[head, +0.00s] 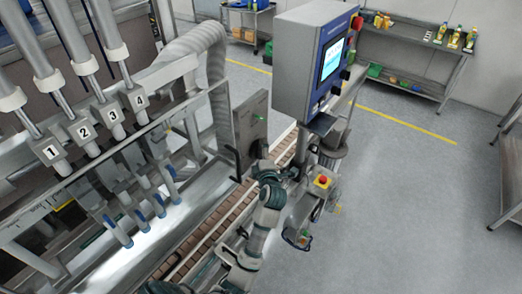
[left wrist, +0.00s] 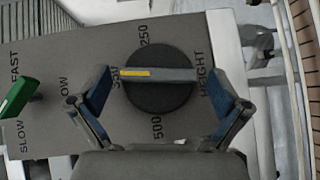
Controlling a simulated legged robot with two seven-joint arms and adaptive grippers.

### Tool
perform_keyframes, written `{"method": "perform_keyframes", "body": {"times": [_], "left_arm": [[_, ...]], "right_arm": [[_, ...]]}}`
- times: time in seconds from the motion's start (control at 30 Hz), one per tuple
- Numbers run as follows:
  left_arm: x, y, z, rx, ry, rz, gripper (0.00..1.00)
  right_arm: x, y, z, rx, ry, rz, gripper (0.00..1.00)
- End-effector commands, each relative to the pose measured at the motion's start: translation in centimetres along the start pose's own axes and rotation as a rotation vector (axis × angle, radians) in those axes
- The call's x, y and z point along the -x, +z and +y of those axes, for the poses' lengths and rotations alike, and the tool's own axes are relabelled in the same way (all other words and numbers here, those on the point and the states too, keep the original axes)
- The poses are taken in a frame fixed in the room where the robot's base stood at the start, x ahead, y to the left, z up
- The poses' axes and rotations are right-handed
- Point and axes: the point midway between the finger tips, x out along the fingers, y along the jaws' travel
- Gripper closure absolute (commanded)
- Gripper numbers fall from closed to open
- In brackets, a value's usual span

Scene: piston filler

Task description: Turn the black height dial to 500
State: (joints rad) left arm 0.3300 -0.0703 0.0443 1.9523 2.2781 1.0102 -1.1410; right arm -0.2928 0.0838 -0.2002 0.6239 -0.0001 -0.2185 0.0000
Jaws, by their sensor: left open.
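The round black height dial (left wrist: 160,78) fills the middle of the left wrist view. Its raised grey bar carries a yellow mark on the left half, pointing at a label that looks like 350, partly covered by a finger. The 250 label is above the dial, 500 below it, and HEIGHT to its right. My left gripper (left wrist: 158,72) is open, one finger on each side of the dial. I cannot tell whether the fingers touch it. In the head view my left gripper (head: 261,166) is at the grey control panel (head: 247,112). My right gripper is not identifiable.
A green lever (left wrist: 17,98) sits on the panel beside the SLOW and FAST labels. The conveyor (head: 215,222) runs below the panel. A screen box (head: 312,62) and a red-topped stop button (head: 322,181) stand to the right. Numbered filler nozzles (head: 138,205) are at left.

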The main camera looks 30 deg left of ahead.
Motion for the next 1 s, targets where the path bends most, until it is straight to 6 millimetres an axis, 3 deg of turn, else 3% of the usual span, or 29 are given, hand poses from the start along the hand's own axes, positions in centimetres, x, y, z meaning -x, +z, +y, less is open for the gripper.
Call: {"method": "perform_keyframes", "body": {"times": [0.13,0.4,0.6,0.63,1.0], "left_arm": [[-0.96,-0.04,-0.03,0.000,-0.001,0.001,0.00],[-1.05,-0.04,-0.06,0.000,0.000,0.001,0.00],[-1.04,-0.02,-0.08,0.000,-0.001,0.001,0.50],[-1.05,-0.02,-0.09,0.000,-0.001,0.001,0.54],[-1.08,0.02,-0.44,0.028,0.027,0.001,0.54]], "right_arm": [[0.19,0.71,-0.34,-0.001,-0.004,-0.010,0.60],[0.18,0.93,-0.81,-0.004,-0.009,-0.015,0.60],[0.18,0.90,-0.77,-0.004,-0.009,-0.014,0.60],[0.18,0.89,-0.77,-0.004,-0.009,-0.014,0.60],[-0.61,0.89,-0.45,-0.002,-0.005,-0.013,0.60]]}}
